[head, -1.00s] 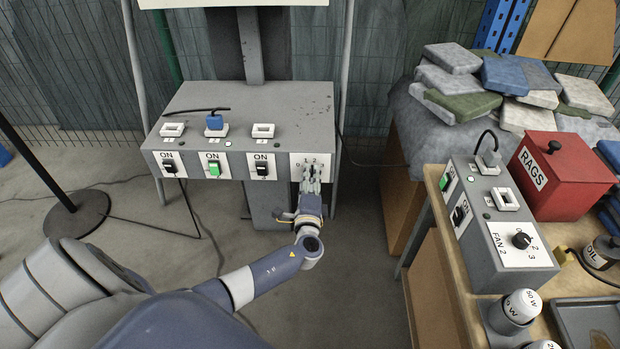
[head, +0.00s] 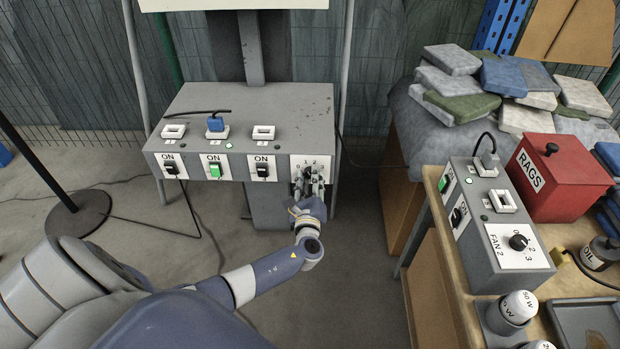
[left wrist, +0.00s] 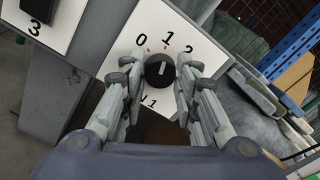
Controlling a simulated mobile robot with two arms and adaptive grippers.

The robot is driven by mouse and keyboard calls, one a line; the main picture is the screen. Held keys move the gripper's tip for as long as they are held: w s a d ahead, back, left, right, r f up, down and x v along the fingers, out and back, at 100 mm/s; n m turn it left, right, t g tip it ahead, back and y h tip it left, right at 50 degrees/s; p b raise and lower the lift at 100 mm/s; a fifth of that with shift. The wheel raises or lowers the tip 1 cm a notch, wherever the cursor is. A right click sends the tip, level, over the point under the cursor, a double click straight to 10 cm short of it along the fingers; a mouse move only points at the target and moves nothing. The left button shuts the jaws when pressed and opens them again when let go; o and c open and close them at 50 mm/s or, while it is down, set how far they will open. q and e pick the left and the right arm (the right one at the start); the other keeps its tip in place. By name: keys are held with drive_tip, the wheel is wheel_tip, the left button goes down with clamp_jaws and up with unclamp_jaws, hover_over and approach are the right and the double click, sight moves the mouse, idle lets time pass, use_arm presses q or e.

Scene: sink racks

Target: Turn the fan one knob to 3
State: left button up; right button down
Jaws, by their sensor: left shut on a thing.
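The fan one knob (left wrist: 159,71) is round and black on a white plate (left wrist: 118,55) marked 0, 1 and 2, with "N 1" partly visible below. Its white line stands upright in the left wrist view, roughly toward the 1. A 3 on this plate is not visible. In the head view the knob (head: 306,173) is mostly hidden by my left gripper (head: 309,182), at the right end of the grey box's front. In the left wrist view my left gripper (left wrist: 157,76) is shut on the knob, one finger on each side. My right gripper is not in view.
The grey box (head: 250,105) also carries several switches, including a lit green one (head: 215,170). At right, a bench holds a second box with the FAN 2 knob (head: 518,242) and a red RAGS bin (head: 565,175). The floor between is clear.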

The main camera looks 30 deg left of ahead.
use_arm(q)
drive_tip(key=shift+m+p, duration=3.35)
drive_tip(key=shift+m, duration=5.45)
drive_tip(key=shift+f, duration=0.1)
drive_tip(key=o, duration=1.1)
drive_tip(key=shift+c, duration=0.2)
